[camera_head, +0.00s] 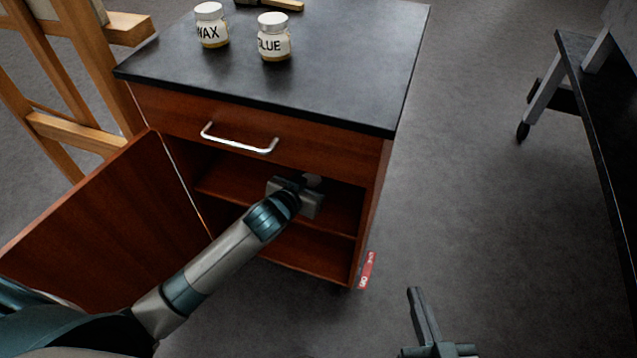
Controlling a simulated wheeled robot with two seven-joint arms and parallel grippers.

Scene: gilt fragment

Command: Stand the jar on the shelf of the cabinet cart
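The cabinet cart (262,148) has a dark top, a closed drawer and an open compartment below with a shelf (228,189). My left arm reaches into the compartment, and my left gripper (307,186) is just above the shelf at its right part. The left fingers are hidden. My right gripper (417,296) is low over the floor, right of the cart, its fingers close together and empty.
A wax jar (211,26) and a glue jar (274,38) stand on the cart top. The cart door (115,225) is swung open to the left. A wooden easel (75,130) is at left, a dark table (590,90) at right. Floor between is clear.

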